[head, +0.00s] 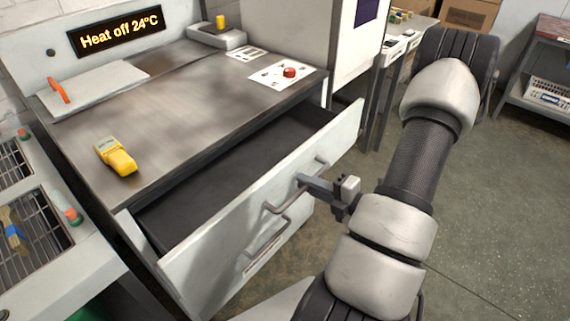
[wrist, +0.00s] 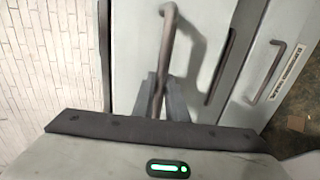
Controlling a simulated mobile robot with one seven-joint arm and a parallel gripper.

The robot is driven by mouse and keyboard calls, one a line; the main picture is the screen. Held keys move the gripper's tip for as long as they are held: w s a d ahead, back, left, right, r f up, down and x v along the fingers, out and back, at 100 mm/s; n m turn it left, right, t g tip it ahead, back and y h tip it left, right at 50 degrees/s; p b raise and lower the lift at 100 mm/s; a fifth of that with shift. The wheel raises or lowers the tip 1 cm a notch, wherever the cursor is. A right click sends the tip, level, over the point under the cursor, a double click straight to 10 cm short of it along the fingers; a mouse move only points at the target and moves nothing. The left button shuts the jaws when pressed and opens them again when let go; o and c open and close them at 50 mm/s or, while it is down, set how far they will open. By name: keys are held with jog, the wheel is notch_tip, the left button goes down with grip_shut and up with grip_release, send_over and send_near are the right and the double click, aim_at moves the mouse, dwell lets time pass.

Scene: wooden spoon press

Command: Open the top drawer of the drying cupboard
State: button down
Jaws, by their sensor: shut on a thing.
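The drying cupboard (head: 190,88) stands at the left with a metal top. Its top drawer (head: 205,255) is pulled well out, and the dark inside that shows looks empty. The drawer's bar handle (head: 282,203) runs along the pale front; it also shows in the wrist view (wrist: 169,28). My gripper (head: 304,184) is shut on this handle, with one finger on each side of the bar in the wrist view (wrist: 163,97). The fingers hide part of the bar.
A lower handle (head: 266,242) sits below on the cupboard front. A yellow device (head: 116,157) and a red button (head: 289,72) are on top. The display (head: 118,32) reads "Heat off 24°C". A wire-grid unit (head: 40,220) stands at left. Floor (head: 490,210) is clear at right.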

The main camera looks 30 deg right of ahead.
jog(key=f+p+v, duration=0.2)
jog(key=v, duration=1)
jog(key=shift+s+d+f, duration=0.15)
jog(key=shift+s+f, duration=0.1)
jog(key=shift+s, duration=0.3)
jog(key=c, duration=1.8)
grip_release()
jog(key=shift+o, duration=0.2)
jog(key=p+v, duration=0.1)
jog(key=v, duration=1.6)
jog(key=shift+s, duration=0.2)
jog(key=shift+d, duration=0.1)
